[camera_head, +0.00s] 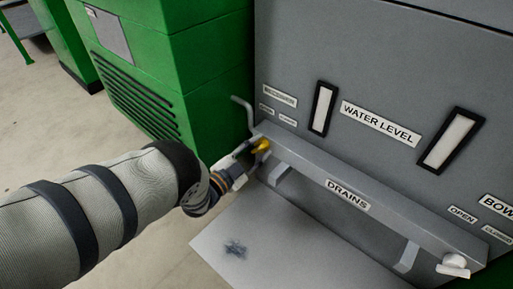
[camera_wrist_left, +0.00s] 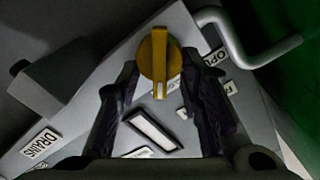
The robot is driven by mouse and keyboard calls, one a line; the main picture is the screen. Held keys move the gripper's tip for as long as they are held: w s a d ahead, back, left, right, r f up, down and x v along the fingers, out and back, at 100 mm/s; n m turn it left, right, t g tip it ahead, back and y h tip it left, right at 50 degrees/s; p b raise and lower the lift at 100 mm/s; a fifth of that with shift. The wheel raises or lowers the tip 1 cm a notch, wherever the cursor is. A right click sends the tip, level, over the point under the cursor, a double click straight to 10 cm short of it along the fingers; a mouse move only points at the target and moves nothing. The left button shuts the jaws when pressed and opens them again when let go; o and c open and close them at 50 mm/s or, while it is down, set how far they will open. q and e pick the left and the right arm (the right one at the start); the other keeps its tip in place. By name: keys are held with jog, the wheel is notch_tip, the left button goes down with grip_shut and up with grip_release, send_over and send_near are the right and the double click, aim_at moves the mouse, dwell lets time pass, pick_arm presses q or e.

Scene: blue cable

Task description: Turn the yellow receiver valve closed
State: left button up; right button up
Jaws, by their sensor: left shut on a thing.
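The yellow receiver valve (camera_head: 263,145) sits at the left end of the grey drains bar on the machine front. In the left wrist view its round knob with a flat handle (camera_wrist_left: 159,62) shows in the upper middle, the handle's pale-marked end pointing down in the picture. My left gripper (camera_head: 250,153) is at the valve, shut on it. In the left wrist view its two dark fingers (camera_wrist_left: 160,75) stand on either side of the handle. In the head view the gripper partly hides the valve. My right gripper is not in view.
A bent grey pipe (camera_head: 242,110) rises just behind the valve. The drains bar (camera_head: 340,190) runs right to a white valve (camera_head: 454,264). Water level windows (camera_head: 322,108) are above. A green cabinet (camera_head: 165,60) stands left, and a light plate (camera_head: 275,235) lies below.

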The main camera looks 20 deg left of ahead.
pick_arm(q)
jog(key=shift+f+m, duration=0.1)
jog(key=shift+m, duration=0.8)
jog(key=o, duration=1.1)
jog(key=v, duration=1.2)
